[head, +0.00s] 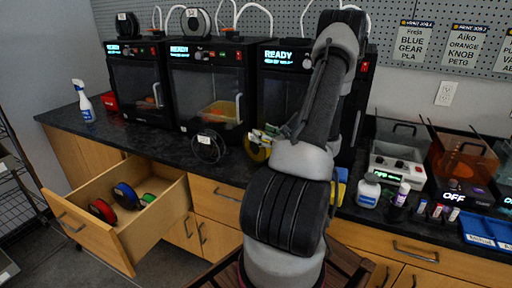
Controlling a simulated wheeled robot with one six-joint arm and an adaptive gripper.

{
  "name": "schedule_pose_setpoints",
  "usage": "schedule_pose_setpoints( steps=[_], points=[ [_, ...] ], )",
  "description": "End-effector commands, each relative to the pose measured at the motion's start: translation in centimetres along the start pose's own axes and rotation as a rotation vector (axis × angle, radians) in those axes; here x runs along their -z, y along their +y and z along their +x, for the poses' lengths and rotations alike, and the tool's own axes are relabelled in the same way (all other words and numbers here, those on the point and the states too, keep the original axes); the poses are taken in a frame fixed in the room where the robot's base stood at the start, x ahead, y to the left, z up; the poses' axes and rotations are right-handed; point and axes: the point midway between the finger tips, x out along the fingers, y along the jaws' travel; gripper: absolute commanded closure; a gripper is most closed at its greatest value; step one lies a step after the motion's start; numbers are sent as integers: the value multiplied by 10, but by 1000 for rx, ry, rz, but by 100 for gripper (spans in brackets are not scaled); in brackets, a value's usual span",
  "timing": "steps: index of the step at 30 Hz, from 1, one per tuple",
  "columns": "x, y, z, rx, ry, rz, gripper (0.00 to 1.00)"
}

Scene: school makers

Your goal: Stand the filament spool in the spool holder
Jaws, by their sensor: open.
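My gripper (264,136) is open at the counter in front of the right printer, partly hidden by my arm. A yellow filament spool (256,152) is just below and behind it, partly covered; I cannot tell whether they touch. A black spool (208,147) stands upright on the counter to the left of the gripper. A red spool (103,210), a blue spool (126,196) and a green spool (148,198) are in the open drawer. A black spool (127,26) and a grey-white spool (196,22) sit on top of the left and middle printers. No empty spool holder is clearly visible.
Three printers, left (138,85), middle (208,85) and right (275,90), line the wall. The open drawer (130,222) juts out at left. A spray bottle (83,101), a white bottle (368,190) and a grey-white device (396,165) stand on the counter (165,146).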

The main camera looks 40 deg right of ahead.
Motion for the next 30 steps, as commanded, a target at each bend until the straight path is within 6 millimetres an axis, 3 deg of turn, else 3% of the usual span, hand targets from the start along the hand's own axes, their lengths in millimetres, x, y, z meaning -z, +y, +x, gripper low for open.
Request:
schedule_pose_setpoints(
  steps=[6, 14, 17, 23, 30],
  points=[
    [2, 1, 32, -3, 1, -2, 49],
    [2, 0, 37, -2, 1, -1, 49],
    [2, 1, 37, -2, 1, -1, 62],
    [2, 1, 36, -2, 1, -1, 98],
    [2, 0, 36, -2, 0, -2, 100]
  ],
)
